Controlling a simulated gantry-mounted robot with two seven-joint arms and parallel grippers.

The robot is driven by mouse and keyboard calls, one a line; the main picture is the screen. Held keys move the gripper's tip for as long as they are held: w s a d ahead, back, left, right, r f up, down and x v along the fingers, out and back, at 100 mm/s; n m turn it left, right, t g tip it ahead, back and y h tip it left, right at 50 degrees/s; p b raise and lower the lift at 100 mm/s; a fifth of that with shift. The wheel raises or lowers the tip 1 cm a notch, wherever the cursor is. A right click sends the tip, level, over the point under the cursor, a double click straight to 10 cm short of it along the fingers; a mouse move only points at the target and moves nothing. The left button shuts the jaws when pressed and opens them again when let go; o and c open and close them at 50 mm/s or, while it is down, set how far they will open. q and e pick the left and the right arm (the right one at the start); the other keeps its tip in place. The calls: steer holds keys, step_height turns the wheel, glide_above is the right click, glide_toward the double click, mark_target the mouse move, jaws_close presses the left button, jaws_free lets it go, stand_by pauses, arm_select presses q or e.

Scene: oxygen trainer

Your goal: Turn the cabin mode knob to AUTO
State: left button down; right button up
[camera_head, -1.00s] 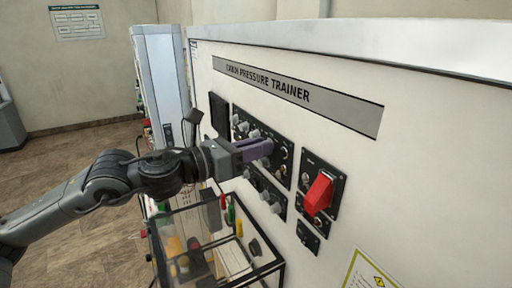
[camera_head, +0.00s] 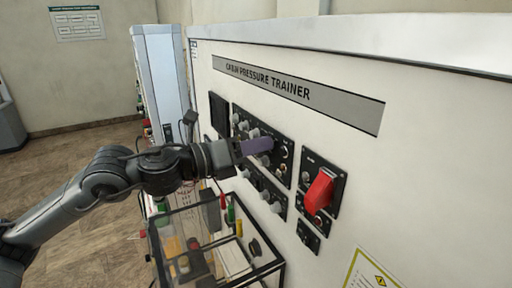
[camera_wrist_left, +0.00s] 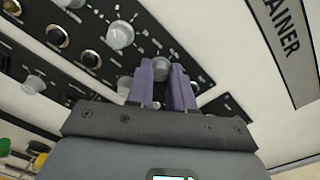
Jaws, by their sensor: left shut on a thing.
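My left gripper (camera_head: 262,146) reaches in from the left to the upper black control panel (camera_head: 284,138) on the white trainer board. In the left wrist view its two purple fingers (camera_wrist_left: 165,74) are closed around a grey knob (camera_wrist_left: 161,66) on the panel. I cannot read the labels around this knob, so its pointed position is unclear. Another, larger grey knob (camera_wrist_left: 120,35) sits beside it on the same panel, apart from the fingers. My right gripper is in neither view.
A red guarded switch (camera_head: 319,191) sticks out on a panel to the right. A lower panel with several knobs (camera_head: 264,194) lies below the gripper. A glass-sided case (camera_head: 196,211) with coloured items stands below the arm.

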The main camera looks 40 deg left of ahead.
arm_select(q)
steer(key=shift+a+n+h, duration=0.1)
steer(key=shift+n+h, duration=0.2)
steer(key=shift+n, duration=6.7)
steer(key=c, duration=1)
jaws_free()
steer(key=shift+s+f, duration=0.1)
